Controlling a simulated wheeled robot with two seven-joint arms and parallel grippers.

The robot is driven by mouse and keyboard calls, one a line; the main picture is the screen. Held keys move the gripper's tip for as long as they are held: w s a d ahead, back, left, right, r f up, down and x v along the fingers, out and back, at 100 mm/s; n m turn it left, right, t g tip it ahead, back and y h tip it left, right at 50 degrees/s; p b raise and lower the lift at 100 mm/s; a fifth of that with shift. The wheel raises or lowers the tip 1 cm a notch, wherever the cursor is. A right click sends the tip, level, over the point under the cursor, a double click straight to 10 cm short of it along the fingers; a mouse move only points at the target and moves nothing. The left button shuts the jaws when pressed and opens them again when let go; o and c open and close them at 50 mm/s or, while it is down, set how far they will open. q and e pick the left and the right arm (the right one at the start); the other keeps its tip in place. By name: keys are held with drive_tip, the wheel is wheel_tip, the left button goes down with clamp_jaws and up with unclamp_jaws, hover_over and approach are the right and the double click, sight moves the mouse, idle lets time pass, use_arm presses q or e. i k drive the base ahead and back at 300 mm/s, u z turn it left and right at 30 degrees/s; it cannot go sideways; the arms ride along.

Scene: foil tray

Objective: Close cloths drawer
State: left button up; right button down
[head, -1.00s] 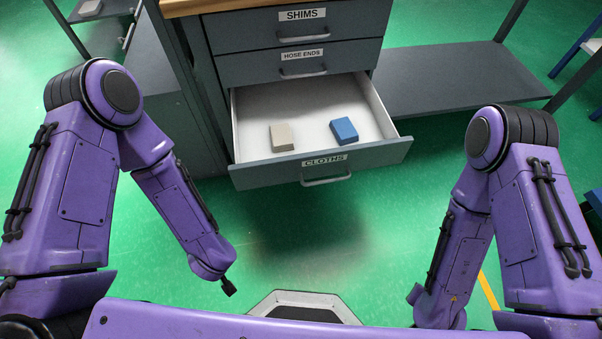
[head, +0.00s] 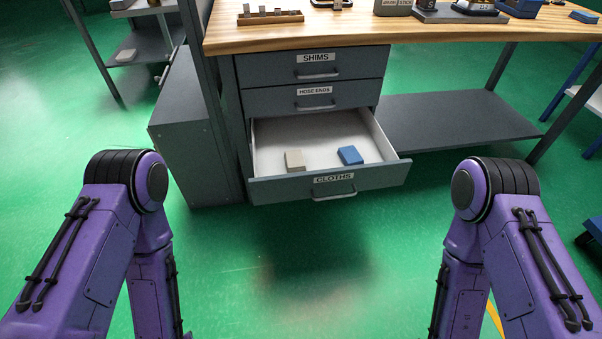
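The cloths drawer (head: 285,191) is the lowest of three grey drawers under the workbench and stands pulled out. Its label reads CLOTHS and a bar handle (head: 334,197) is on its front. Inside lie a beige block (head: 294,160) and a blue block (head: 350,155), apart from each other. My two purple arms stand at the left and right, and their forearms run down out of the bottom of the picture. Neither gripper shows, and no part of my arms touches the drawer.
The shims drawer (head: 280,68) and hose ends drawer (head: 268,101) above are shut. The wooden bench top (head: 420,32) carries a block rack (head: 270,17) and other items. A grey lower shelf (head: 455,122) is to the right. The green floor before the drawer is clear.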

sight(319, 134)
drive_tip(key=u, duration=0.05)
drive_tip(key=i, duration=0.95)
drive_tip(key=u, duration=0.5)
drive_tip(key=k, duration=0.35)
drive_tip(key=z, duration=1.3)
